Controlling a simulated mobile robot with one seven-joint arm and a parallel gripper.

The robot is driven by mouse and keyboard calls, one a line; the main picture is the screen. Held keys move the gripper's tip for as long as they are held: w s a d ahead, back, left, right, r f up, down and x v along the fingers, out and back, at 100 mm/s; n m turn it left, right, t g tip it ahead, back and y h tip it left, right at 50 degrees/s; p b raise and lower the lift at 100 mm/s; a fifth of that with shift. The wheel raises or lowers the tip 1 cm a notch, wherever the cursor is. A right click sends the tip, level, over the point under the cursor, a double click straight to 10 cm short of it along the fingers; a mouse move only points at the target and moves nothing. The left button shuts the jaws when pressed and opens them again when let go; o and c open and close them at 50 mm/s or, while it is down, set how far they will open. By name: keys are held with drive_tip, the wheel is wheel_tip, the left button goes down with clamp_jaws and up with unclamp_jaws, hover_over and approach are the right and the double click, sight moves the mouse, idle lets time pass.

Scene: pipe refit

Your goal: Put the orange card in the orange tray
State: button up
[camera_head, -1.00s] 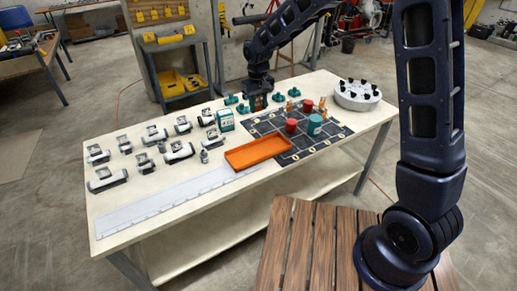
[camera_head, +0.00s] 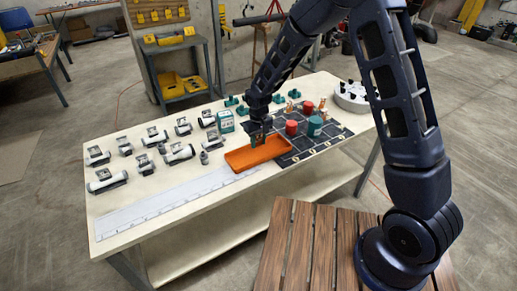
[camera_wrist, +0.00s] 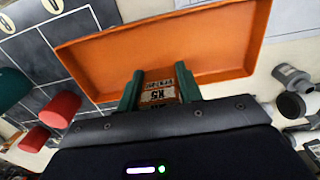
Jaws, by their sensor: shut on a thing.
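The orange tray (camera_head: 245,160) lies on the table, beside the front left of the dark grid mat. In the wrist view the tray (camera_wrist: 225,45) fills much of the upper picture. My gripper (camera_head: 258,140) points down at the tray's back part. In the wrist view its green fingers (camera_wrist: 160,88) are shut on the orange card (camera_wrist: 158,90), which shows a printed label with dark lettering. The card stands out against the tray's floor. I cannot tell whether its lower edge touches the tray.
Red cylinders (camera_head: 291,128) and a teal one (camera_head: 314,127) stand on the grid mat (camera_head: 300,150). Several white pipe fittings (camera_head: 107,181) are at left. A teal-and-white box (camera_head: 225,121) stands behind the tray. A pale strip (camera_head: 165,201) runs along the front.

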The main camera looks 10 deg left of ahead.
sight(259, 154)
drive_tip(key=shift+f, duration=2.05)
drive_tip(key=shift+f, duration=0.15)
drive_tip(key=o, duration=1)
drive_tip(key=shift+c, duration=0.2)
